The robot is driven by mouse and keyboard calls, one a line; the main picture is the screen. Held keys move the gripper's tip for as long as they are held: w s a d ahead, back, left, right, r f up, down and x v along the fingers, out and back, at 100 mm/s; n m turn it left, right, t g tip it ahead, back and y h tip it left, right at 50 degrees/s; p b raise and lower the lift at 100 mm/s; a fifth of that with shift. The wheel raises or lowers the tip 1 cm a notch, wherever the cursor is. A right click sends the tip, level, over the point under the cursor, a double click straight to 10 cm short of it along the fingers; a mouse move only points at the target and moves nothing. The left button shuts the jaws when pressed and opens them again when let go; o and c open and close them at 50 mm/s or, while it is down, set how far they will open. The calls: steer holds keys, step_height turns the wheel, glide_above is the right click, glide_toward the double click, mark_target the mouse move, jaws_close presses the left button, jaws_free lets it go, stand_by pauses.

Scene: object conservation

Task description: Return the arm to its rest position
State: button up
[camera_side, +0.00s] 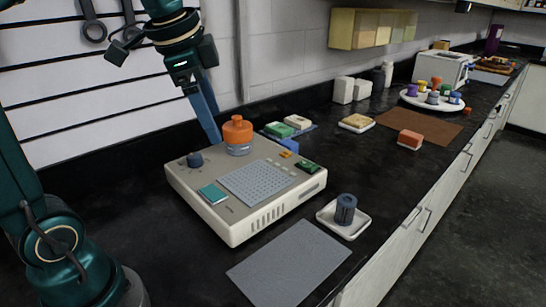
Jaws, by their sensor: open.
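My gripper (206,112) hangs from the teal arm at upper left, with its long blue fingers pointing down behind the back left of a beige device. The fingers look open, with nothing seen between them; their tips are partly hidden behind the device. An orange-capped bottle (238,132) stands on the device just right of the fingers, and I cannot tell whether they touch it. The beige device (265,225) also carries a dark knob (195,160), a teal block (213,194), a grey perforated pad (257,184) and a green piece (307,167).
A dark cylinder (345,208) stands on a white dish (360,221) to the right. A grey mat (288,267) lies in front. Sponges (279,130), a brown mat (420,124) and a white round tray (412,99) lie farther back.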

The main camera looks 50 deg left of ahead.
steer(key=s+d+f+n+t+h, duration=0.1)
steer(key=s+d+f+n, duration=0.5)
steer(key=s+f, duration=0.2)
steer(key=shift+s+d+f+n+t, duration=0.25)
steer(key=shift+s+n+t, duration=0.15)
steer(key=shift+s, duration=0.5)
